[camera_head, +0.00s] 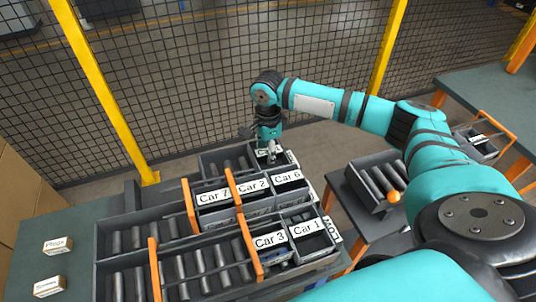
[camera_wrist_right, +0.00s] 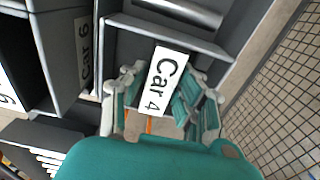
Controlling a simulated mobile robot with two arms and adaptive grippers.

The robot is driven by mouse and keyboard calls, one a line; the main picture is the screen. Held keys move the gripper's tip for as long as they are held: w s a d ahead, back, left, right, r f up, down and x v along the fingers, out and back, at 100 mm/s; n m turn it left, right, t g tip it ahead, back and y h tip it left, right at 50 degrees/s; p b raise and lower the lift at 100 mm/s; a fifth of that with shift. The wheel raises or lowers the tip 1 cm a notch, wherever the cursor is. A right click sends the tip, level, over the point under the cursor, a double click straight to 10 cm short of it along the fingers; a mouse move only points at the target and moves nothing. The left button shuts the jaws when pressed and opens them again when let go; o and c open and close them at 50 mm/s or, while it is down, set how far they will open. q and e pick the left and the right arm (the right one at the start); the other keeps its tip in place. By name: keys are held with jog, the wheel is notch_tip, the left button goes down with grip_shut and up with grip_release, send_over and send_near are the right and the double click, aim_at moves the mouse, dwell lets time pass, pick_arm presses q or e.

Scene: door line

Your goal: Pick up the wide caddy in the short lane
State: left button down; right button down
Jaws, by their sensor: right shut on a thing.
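The short roller lane (camera_head: 212,165) lies at the back of the rack. A grey caddy labelled "Car 4" (camera_wrist_right: 163,82) is at its right end, and its label is partly hidden in the head view by my right gripper (camera_head: 271,150). In the right wrist view, my right gripper (camera_wrist_right: 165,88) has its fingers on both sides of the white label plate, shut on the caddy. I cannot tell whether the caddy is lifted off the rollers. My left gripper is not in view.
Caddies Car 7 (camera_head: 213,197), Car 2 (camera_head: 254,186) and Car 6 (camera_head: 288,179) fill the adjacent lane's end. Car 3 (camera_head: 270,241) and Car 1 (camera_head: 306,229) stand in the front lane. A roller tray (camera_head: 366,183) is at right. A mesh fence (camera_head: 200,90) stands behind.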

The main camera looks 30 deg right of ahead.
notch_tip(320, 180, up, 9)
jog(key=shift+r, duration=0.45)
notch_tip(320, 180, up, 5)
jog(key=p, duration=0.7)
jog(key=shift+f, duration=0.1)
